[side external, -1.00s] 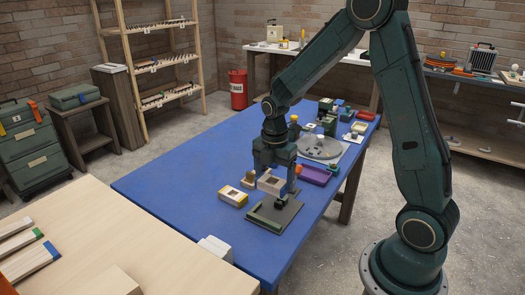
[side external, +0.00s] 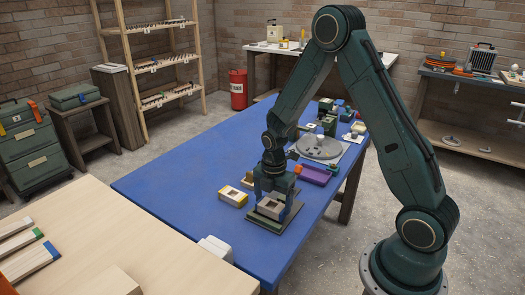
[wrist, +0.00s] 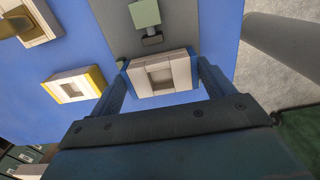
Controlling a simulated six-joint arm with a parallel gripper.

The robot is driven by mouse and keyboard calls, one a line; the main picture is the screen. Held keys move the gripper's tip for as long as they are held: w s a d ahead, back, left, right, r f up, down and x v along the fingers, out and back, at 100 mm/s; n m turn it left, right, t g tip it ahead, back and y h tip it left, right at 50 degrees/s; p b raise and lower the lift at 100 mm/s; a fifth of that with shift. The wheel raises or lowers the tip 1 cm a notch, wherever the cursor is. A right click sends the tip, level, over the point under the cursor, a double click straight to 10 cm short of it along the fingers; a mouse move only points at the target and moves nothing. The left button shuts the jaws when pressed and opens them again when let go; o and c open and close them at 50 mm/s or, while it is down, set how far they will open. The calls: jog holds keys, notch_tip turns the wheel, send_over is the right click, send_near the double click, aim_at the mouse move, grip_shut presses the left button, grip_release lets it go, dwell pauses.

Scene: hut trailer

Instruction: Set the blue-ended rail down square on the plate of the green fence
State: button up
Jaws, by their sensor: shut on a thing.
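The blue-ended rail (side external: 270,207) is a pale block with a square opening; in the wrist view (wrist: 162,72) its blue ends sit against the two fingers. My gripper (side external: 274,203) is shut on it across those ends. The rail is over the dark grey plate (side external: 284,228), low and roughly in line with it. I cannot tell whether it touches the plate. In the wrist view the plate (wrist: 195,25) stretches beyond the rail and bears a pale green block (wrist: 144,13) on a dark mount. A green strip shows along the plate's left front edge in the side view.
A yellow-ended block (side external: 233,197) lies left of the plate, with a knobbed block (side external: 248,180) behind it. A purple tray (side external: 314,174) and a grey round turntable (side external: 320,147) stand farther back. A white block (side external: 216,248) is near the front edge. The blue tabletop's left is clear.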

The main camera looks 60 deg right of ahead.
aim_at(273, 208)
jog(key=shift+f, duration=0.65)
jog(key=shift+f, duration=0.15)
jog(key=o, duration=1)
notch_tip(273, 208, up, 12)
dwell(0.5)
